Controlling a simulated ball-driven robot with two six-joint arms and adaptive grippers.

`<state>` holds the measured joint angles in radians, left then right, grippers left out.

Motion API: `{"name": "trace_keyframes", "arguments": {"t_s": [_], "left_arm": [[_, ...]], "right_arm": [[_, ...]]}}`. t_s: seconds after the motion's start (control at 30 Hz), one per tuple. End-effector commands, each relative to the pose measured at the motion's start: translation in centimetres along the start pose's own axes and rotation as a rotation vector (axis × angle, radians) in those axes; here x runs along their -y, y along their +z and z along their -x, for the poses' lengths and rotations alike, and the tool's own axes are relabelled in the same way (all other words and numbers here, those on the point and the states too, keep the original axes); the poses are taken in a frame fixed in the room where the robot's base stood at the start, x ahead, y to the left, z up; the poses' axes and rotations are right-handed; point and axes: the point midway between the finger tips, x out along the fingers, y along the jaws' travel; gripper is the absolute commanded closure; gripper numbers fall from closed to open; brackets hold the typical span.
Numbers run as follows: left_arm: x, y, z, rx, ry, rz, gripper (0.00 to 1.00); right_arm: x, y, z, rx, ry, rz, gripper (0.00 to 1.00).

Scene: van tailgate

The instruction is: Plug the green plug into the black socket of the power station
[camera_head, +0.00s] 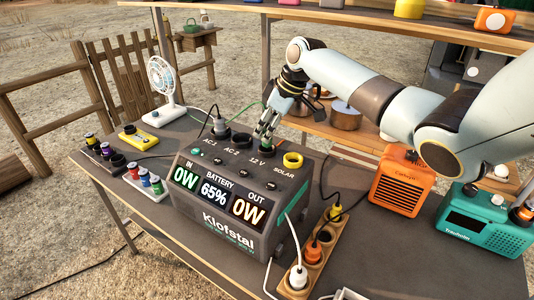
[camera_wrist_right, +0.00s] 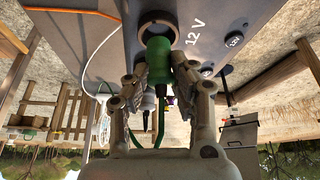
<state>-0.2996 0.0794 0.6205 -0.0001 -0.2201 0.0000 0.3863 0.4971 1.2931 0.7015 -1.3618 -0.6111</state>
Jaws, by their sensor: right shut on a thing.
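The grey power station (camera_head: 240,183) stands on the table with a row of sockets on top. My right gripper (camera_head: 267,132) is over the 12 V socket and shut on the green plug. In the right wrist view, the green plug (camera_wrist_right: 157,60) sits between the fingertips (camera_wrist_right: 158,75), its end at the dark ring of the 12 V socket (camera_wrist_right: 157,20). I cannot tell how deep it is in. A green cord (camera_wrist_right: 162,122) trails from the plug. The AC 2 socket (camera_head: 241,141) also has a dark ring and is empty. My left gripper is out of view.
A black-corded plug (camera_head: 220,127) fills AC 1, and a yellow-ringed SOLAR socket (camera_head: 293,160) is beside 12 V. A power strip (camera_head: 318,248), orange heater (camera_head: 398,187) and teal radio (camera_head: 485,225) stand right. A white fan (camera_head: 163,85) stands left.

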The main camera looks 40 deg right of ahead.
Motion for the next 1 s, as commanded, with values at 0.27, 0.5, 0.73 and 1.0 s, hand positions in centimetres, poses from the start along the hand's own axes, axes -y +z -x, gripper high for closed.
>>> {"name": "trace_keyframes", "arguments": {"t_s": [0.27, 0.5, 0.73, 1.0], "left_arm": [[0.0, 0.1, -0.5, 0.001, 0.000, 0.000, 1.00], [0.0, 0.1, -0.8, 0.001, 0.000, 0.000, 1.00], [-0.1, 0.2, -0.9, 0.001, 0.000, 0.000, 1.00], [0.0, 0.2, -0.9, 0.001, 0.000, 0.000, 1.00]], "right_arm": [[0.0, 0.4, -0.9, -0.001, 0.000, 0.000, 1.00], [0.0, 0.7, -1.6, -0.001, 0.000, 0.000, 1.00], [0.0, 0.9, -1.9, 0.000, 0.000, 0.000, 1.00], [0.0, 0.8, -1.9, -0.001, 0.000, 0.000, 0.61]]}}
